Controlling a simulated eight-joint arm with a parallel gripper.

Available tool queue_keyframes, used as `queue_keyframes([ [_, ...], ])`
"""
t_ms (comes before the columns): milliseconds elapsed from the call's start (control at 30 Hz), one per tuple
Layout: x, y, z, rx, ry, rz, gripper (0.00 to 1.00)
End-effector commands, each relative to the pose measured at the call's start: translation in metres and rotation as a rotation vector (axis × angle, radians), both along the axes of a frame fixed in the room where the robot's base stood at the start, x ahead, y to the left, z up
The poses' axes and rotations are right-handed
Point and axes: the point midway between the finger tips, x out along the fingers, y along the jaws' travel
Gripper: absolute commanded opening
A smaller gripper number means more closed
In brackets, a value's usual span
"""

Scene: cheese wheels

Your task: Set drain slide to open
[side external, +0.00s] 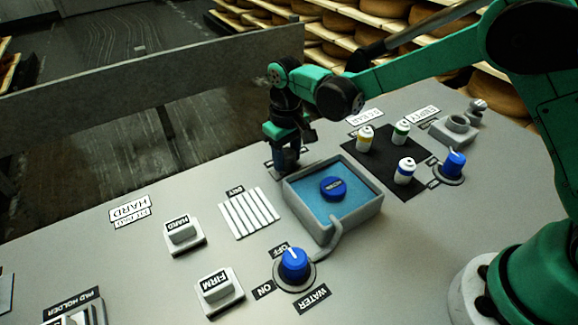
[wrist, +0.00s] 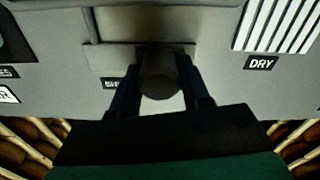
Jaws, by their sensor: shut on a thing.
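The drain slide's dark round knob (wrist: 160,68) stands between my fingers in the wrist view, on a grey slide plate beside the basin (side external: 332,232). My gripper (side external: 287,162) points down at the basin's far left corner and is shut on this knob; its fingertips also show in the wrist view (wrist: 160,85). A label starting with "S" (wrist: 107,84) lies next to the knob, partly hidden by a finger. In the side view my fingers hide the knob, and the slide's position is hard to tell. The basin holds blue water with a blue round piece (side external: 333,188).
A white slatted rack (side external: 250,213) marked DRY lies left of the basin. A blue WATER knob (side external: 294,266) is in front. Several small bottles stand on a black mat (side external: 384,172) to the right. HARD (side external: 182,231) and FIRM (side external: 217,287) blocks sit at left.

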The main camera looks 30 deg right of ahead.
Motion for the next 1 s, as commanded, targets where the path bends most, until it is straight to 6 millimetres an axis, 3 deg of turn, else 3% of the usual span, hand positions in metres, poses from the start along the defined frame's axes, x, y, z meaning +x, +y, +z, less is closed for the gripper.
queue_keyframes([
  [33, 0.0, 0.007, 0.001, 0.015, -0.003, 0.01, 0.0],
  [67, 0.0, 0.007, 0.001, 0.015, -0.004, 0.011, 0.47],
  [167, 0.0, 0.007, 0.0, 0.014, -0.004, 0.011, 0.73],
  [467, 0.0, 0.004, 0.001, 0.01, -0.003, 0.008, 0.73],
  [800, 0.0, 0.005, 0.046, 0.011, -0.003, 0.009, 0.73],
  [1000, 0.0, 0.005, 0.057, 0.011, -0.003, 0.009, 0.73],
])
